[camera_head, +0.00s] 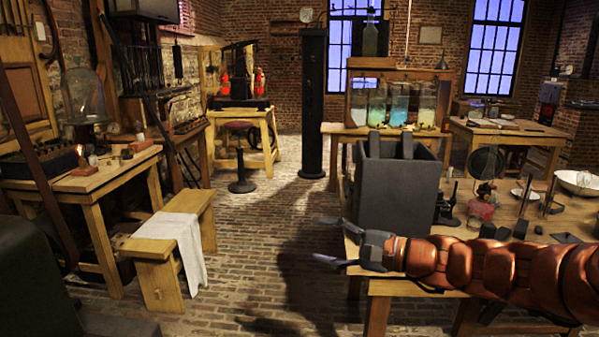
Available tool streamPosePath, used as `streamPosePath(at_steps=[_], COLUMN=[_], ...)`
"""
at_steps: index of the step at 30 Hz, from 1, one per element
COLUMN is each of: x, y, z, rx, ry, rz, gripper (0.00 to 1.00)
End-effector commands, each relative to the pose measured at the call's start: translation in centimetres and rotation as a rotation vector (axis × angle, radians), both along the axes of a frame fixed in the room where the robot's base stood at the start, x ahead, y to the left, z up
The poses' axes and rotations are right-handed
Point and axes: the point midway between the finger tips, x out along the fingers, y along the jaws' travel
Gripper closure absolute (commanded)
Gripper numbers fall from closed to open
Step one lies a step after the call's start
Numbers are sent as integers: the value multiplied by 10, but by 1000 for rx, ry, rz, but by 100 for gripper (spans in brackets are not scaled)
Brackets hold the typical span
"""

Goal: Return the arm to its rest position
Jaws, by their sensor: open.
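My gripper (328,242) is open and empty, with its two fingers spread and pointing left past the near left corner of the right-hand table. My red arm stretches in from the right edge, low across the front of that table. Whether the arm touches the table I cannot tell. A dark grey box (396,189) stands on the table just behind my gripper, with two upright slabs showing at its top. Several battery jars, one of them with blue-green liquid (399,103), stand in a wooden frame on a table at the back.
The right table (432,282) also holds a black microscope (447,205), a red-based glass lamp (483,205), small dark blocks and a white bowl (578,182). A wooden bench (150,247) with a white cloth (180,239) stands left. The brick floor (258,250) between is clear.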

Motion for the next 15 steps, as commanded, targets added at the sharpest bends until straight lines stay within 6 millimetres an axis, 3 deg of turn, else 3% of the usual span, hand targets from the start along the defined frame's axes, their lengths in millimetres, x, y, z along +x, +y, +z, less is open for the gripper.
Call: streamPosePath(at_steps=[3, 7, 11, 15], x=[-59, -128, -192, -252], y=[41, 62, 56, 24], z=[-18, -53, -93, -134], rx=[-176, -391, -618, -865], ry=[-40, -66, -71, -43], rz=[177, 367, 540, 701], gripper=[39, 39, 39, 39])
